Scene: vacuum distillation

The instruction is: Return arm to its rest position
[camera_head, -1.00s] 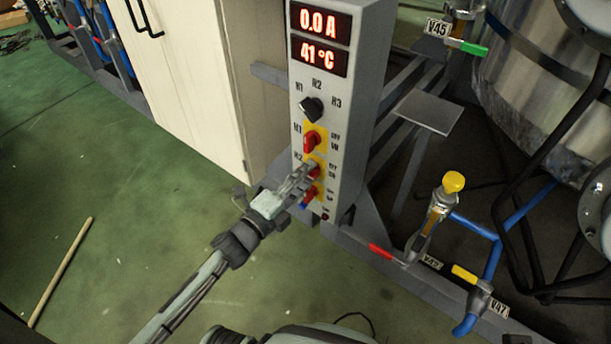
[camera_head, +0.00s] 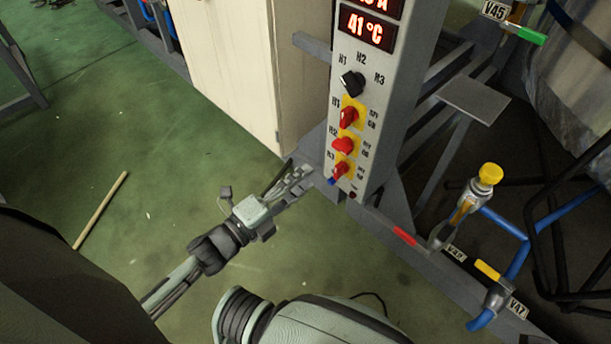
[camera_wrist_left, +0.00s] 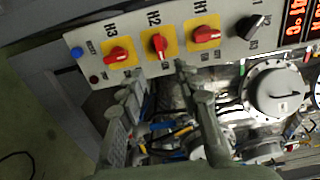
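My left gripper (camera_head: 292,178) is in front of the lower left side of the grey control panel (camera_head: 387,125), apart from it and empty. In the left wrist view its two fingers (camera_wrist_left: 160,85) stand apart with nothing between them. The panel carries red rotary switches on yellow plates: H1 (camera_head: 348,117), H2 (camera_head: 344,146) and H3 (camera_head: 340,170). A black selector knob (camera_head: 351,83) is above them. My right gripper is not in view.
A cream cabinet (camera_head: 230,70) stands left of the panel. Valves with a yellow knob (camera_head: 490,173), a red handle (camera_head: 404,236) and blue pipes (camera_head: 518,262) are at the right. A wooden stick (camera_head: 101,210) lies on the green floor, which is mostly clear at left.

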